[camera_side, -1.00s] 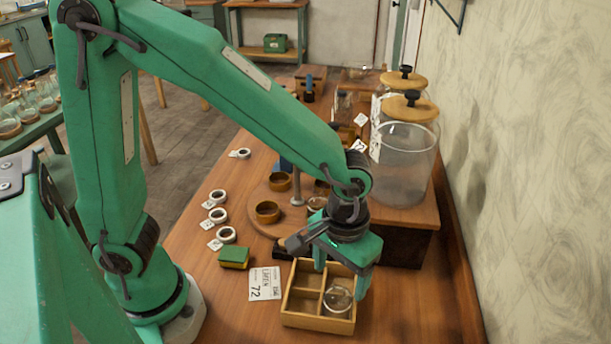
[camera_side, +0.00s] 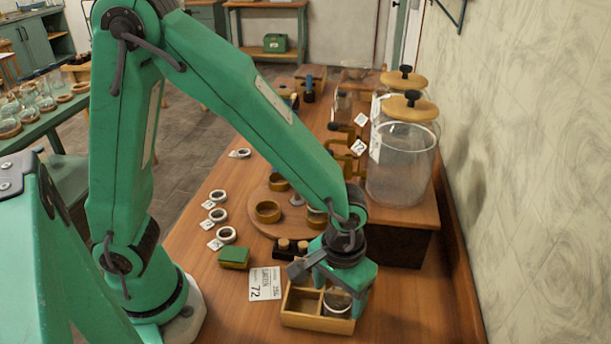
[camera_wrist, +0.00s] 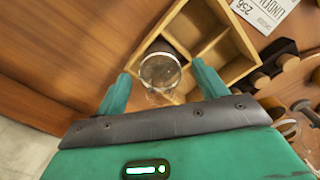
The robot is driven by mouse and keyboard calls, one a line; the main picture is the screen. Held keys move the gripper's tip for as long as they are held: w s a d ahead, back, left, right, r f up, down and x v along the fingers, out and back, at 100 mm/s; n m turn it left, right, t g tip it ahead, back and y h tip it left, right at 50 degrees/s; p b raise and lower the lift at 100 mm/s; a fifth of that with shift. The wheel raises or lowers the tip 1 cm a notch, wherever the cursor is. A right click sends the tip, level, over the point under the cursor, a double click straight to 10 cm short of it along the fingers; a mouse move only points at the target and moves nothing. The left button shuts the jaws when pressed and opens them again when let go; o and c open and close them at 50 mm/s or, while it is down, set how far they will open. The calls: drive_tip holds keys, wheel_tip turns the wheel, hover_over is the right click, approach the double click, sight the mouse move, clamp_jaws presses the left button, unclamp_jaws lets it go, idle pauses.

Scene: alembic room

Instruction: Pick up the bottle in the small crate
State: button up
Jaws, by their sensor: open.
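The small crate (camera_side: 300,322) is a wooden box with dividers at the front of the bench. It also shows in the wrist view (camera_wrist: 238,68). The clear glass bottle (camera_wrist: 160,72) stands in a compartment of the crate, and its top shows in the side view (camera_side: 337,301). My gripper (camera_wrist: 160,85) is open, with one green finger on each side of the bottle in the wrist view. In the side view my gripper (camera_side: 338,288) is low over the crate's right part and hides some of it. I cannot tell whether the fingers touch the bottle.
A label card (camera_side: 265,283) lies left of the crate. A green and yellow sponge (camera_side: 234,257) and several white rings (camera_side: 226,235) lie farther left. A dark rack with wooden knobs (camera_side: 288,248) stands behind the crate. Large glass jars (camera_side: 403,165) stand on a raised block at the right.

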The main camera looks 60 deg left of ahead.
sight(338, 295)
drive_tip(key=shift+c, duration=0.2)
drive_tip(key=c, duration=1)
drive_tip(key=shift+c, duration=0.3)
drive_tip(key=shift+r, duration=0.1)
drive_tip(key=shift+r, duration=0.7)
drive_tip(key=r, duration=0.3)
drive_tip(key=shift+s+d, duration=0.15)
drive_tip(key=shift+s, duration=0.05)
drive_tip(key=s+d+r, duration=0.4)
drive_tip(key=s+r, duration=0.2)
drive_tip(key=s, duration=0.4)
drive_tip(key=shift+d+r, duration=0.25)
drive_tip(key=shift+d, duration=0.1)
